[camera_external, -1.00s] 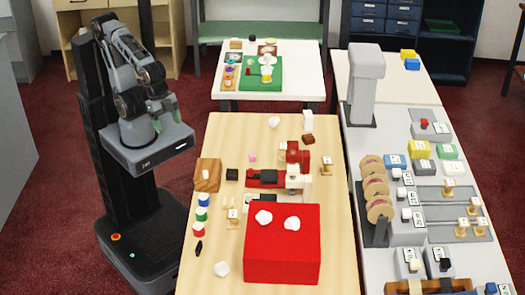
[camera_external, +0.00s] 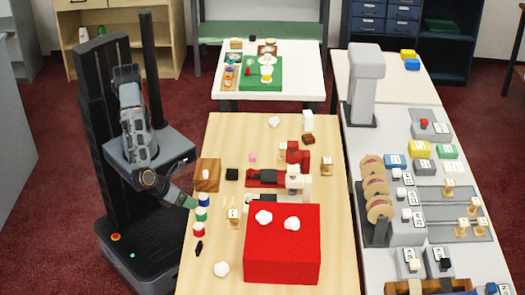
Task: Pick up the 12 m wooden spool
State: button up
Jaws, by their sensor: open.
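Small wooden spools with pale labels stand in several places; the lettering is too small to read, so I cannot tell which is the 12 m one. One wooden spool (camera_external: 233,214) stands on the wooden table, left of the red box. Another wooden spool (camera_external: 326,164) stands at that table's right side. Several more, such as this wooden spool (camera_external: 475,206), stand on the grey rack at the right. My gripper (camera_external: 190,202) is open, with green fingertips, at the table's left edge. It is left of the first wooden spool, apart from it, and beside a column of coloured spools.
Coloured spools (camera_external: 200,229) line the table's left edge beside my gripper. A wooden block (camera_external: 208,174) stands just behind them. The large red box (camera_external: 282,262) fills the front of the table. A red and black device (camera_external: 268,175) stands mid-table. The table's back left is clear.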

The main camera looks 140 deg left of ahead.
aim_at(235, 218)
jog(key=w+m+t, duration=0.1)
jog(key=w+d+m+t, duration=0.1)
jog(key=w+m, duration=0.1)
jog(key=w+m+t+y, duration=0.1)
jog(key=w, duration=0.1)
jog(key=shift+d+r, duration=0.25)
jog(key=shift+d, duration=0.1)
jog(key=w+r+m, duration=0.1)
jog(key=w+r+m+t, duration=0.2)
jog(key=shift+w+d, duration=0.1)
jog(key=shift+d, duration=0.2)
jog(key=shift+w+r+m, duration=0.2)
jog(key=shift+r+m, duration=0.15)
jog(key=shift+m, duration=0.15)
jog(key=shift+w+a+f+y, duration=0.1)
jog(key=shift+w+a+y, duration=0.1)
jog(key=shift+a+y, duration=0.2)
jog(key=x, duration=1.3)
jog(key=shift+w+d, duration=0.15)
jog(key=shift+c, duration=0.2)
jog(key=c, duration=1)
jog(key=shift+o, duration=0.2)
